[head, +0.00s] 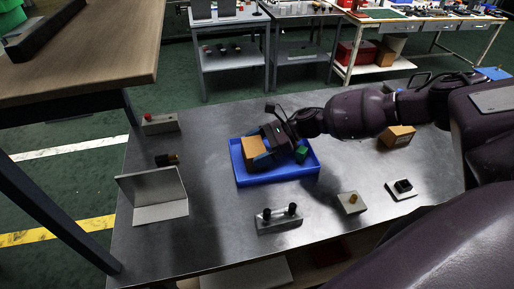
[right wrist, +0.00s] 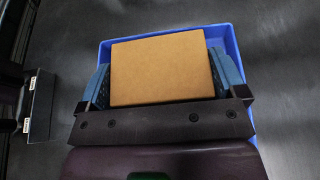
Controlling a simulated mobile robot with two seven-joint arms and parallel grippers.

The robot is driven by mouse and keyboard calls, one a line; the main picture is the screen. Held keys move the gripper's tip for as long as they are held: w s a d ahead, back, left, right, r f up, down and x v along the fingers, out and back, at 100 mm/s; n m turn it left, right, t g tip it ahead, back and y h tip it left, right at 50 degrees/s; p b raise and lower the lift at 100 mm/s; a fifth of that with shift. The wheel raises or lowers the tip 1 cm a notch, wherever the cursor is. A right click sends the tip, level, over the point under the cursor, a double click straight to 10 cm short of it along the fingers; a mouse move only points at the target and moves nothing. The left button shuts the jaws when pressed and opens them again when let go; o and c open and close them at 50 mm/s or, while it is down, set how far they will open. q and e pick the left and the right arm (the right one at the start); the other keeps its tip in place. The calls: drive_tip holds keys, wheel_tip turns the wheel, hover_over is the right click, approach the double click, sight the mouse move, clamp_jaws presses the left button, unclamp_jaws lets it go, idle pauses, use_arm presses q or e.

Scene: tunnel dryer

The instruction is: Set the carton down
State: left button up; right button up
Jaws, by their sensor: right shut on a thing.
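The tan carton (head: 251,146) is at the left part of the blue tray (head: 243,181) on the metal table in the head view. My right gripper (head: 263,152) is shut on it, with blue fingers on both sides. In the right wrist view the carton (right wrist: 163,70) fills the space between the fingers of the gripper (right wrist: 165,92), with the rim of the blue tray (right wrist: 105,47) around it. Whether the carton touches the tray floor cannot be told. A second tan carton (head: 397,135) stands on the table at the right. My left gripper is not in view.
A green block (head: 301,154) is in the tray beside the gripper.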

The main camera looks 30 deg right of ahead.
drive_tip(key=shift+f, duration=0.15)
drive_tip(key=o, duration=0.6)
drive_tip(key=shift+o, duration=0.6)
drive_tip(key=shift+r, duration=0.2)
drive_tip(key=v, duration=1)
drive_tip(key=shift+d+b, duration=0.3)
drive_tip(key=shift+d, duration=0.05)
drive_tip(key=shift+s+d+r, duration=0.25)
drive_tip(key=shift+d+r, duration=0.05)
drive_tip(key=shift+d, duration=0.3)
